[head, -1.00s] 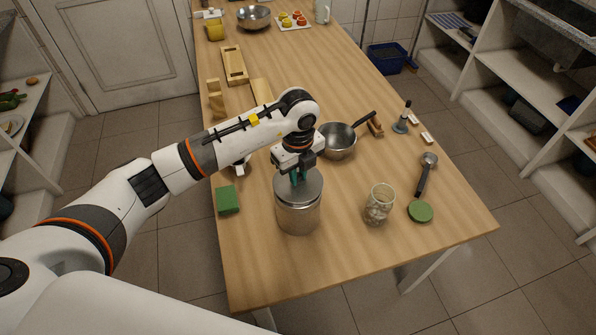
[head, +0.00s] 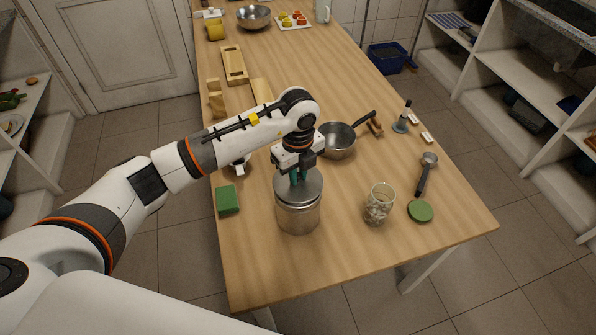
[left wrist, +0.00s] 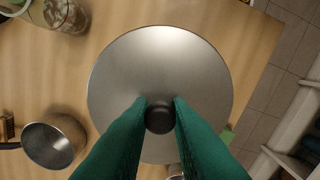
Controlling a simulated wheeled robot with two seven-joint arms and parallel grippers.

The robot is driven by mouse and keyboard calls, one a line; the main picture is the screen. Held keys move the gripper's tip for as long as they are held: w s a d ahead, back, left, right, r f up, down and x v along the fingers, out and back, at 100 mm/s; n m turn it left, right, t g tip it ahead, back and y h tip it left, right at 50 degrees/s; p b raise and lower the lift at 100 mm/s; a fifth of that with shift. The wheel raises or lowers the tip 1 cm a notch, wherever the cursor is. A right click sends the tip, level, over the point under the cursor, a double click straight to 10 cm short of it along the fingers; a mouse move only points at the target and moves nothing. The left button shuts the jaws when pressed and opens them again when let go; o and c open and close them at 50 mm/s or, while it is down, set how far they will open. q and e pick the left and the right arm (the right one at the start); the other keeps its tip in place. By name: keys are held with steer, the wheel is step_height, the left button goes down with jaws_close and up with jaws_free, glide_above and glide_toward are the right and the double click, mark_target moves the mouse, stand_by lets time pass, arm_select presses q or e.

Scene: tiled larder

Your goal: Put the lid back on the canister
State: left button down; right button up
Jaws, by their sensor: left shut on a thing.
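The steel canister (head: 298,217) stands upright near the front of the wooden table. Its round metal lid (head: 312,188) is at the canister's mouth; from this angle I cannot tell whether it is fully seated. My left gripper (head: 298,175) is above the lid, pointing down. In the left wrist view, its green fingers are shut on the dark round knob (left wrist: 159,118) in the middle of the lid (left wrist: 160,65). The lid hides the canister in that view. My right gripper is not in view.
A green sponge-like block (head: 228,200) lies left of the canister. A glass jar (head: 379,204), a green disc (head: 420,211) and a scoop (head: 426,175) are to the right. A steel saucepan (head: 338,140) is behind. The table's front strip is clear.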

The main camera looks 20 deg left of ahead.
arm_select(q)
steer(key=shift+f+b, duration=0.8)
steer(key=shift+f, duration=0.3)
stand_by(1.1)
steer(key=c, duration=1.3)
jaws_free()
steer(key=shift+o, duration=0.6)
steer(key=o, duration=0.4)
steer(key=shift+r, duration=0.15)
steer(key=shift+r+p, duration=2.5)
steer(key=shift+r, duration=0.9)
steer(key=shift+f, duration=0.1)
